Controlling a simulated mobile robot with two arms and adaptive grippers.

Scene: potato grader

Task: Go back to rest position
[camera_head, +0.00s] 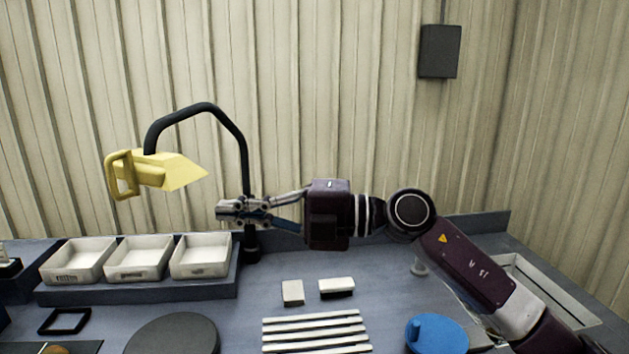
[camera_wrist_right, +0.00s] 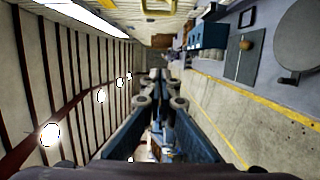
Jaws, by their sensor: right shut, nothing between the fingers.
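My right arm comes in from the right in the head view and reaches left across the bench, close to the back wall. My right gripper (camera_head: 225,210) points left, is shut and holds nothing. It is above the bench, beside the black curved stand; whether they touch I cannot tell. In the right wrist view the two fingers of this gripper (camera_wrist_right: 158,78) meet at their tips. My left gripper is in neither view.
A yellow hooded head (camera_head: 165,173) hangs from the black curved stand (camera_head: 243,135). Three white trays (camera_head: 201,271) stand left. A grey round plate (camera_head: 172,338), slatted white bars (camera_head: 316,332), two small blocks (camera_head: 292,293) and a blue round object (camera_head: 437,338) lie in front.

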